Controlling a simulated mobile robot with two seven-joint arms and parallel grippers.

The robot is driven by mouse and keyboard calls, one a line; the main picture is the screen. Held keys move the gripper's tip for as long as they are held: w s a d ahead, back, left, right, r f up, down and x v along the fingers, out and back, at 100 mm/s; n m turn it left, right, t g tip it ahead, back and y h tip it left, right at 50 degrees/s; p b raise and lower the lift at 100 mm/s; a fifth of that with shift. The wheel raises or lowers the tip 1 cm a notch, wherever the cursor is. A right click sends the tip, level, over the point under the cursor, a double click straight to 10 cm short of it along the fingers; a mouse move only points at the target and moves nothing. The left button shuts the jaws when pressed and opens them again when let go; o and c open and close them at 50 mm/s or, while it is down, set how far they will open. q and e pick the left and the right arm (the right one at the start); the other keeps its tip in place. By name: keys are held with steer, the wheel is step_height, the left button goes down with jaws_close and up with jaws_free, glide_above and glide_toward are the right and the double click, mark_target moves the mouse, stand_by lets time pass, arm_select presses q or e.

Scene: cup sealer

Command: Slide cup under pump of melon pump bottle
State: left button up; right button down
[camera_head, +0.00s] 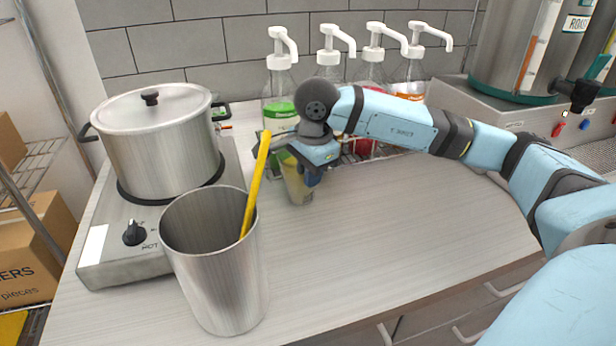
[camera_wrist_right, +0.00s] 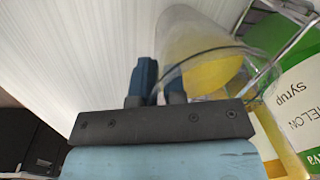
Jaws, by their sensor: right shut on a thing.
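A clear cup (camera_head: 297,183) with something yellow in or behind it stands on the counter in front of the pump bottles. My right gripper (camera_head: 312,177) is shut on the cup at its rim side. In the right wrist view the cup (camera_wrist_right: 200,45) lies beyond the blue fingers (camera_wrist_right: 158,80); one finger shows through the clear wall. The melon pump bottle (camera_head: 280,88), with green syrup label and white pump, is the leftmost bottle, behind the cup. Its label reading "MELON Syrup" (camera_wrist_right: 298,112) is close to the cup in the wrist view. My left gripper is not in view.
More pump bottles (camera_head: 369,72) stand to the right in a wire rack. A steel pot (camera_head: 158,145) sits on a hot plate at left. A tall steel container (camera_head: 222,285) with a yellow stick (camera_head: 256,180) stands in front. The counter's middle right is clear.

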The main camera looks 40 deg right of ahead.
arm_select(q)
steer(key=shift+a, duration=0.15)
arm_select(e)
steer(key=shift+w, duration=0.2)
steer(key=c, duration=1.1)
jaws_free()
arm_select(q)
steer(key=shift+p, duration=0.55)
arm_select(e)
step_height(320, 180, up, 14)
steer(key=s, duration=0.1)
steer(key=shift+s+f, duration=0.2)
steer(key=shift+s, duration=0.05)
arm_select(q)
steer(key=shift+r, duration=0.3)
arm_select(e)
steer(key=shift+a, duration=0.1)
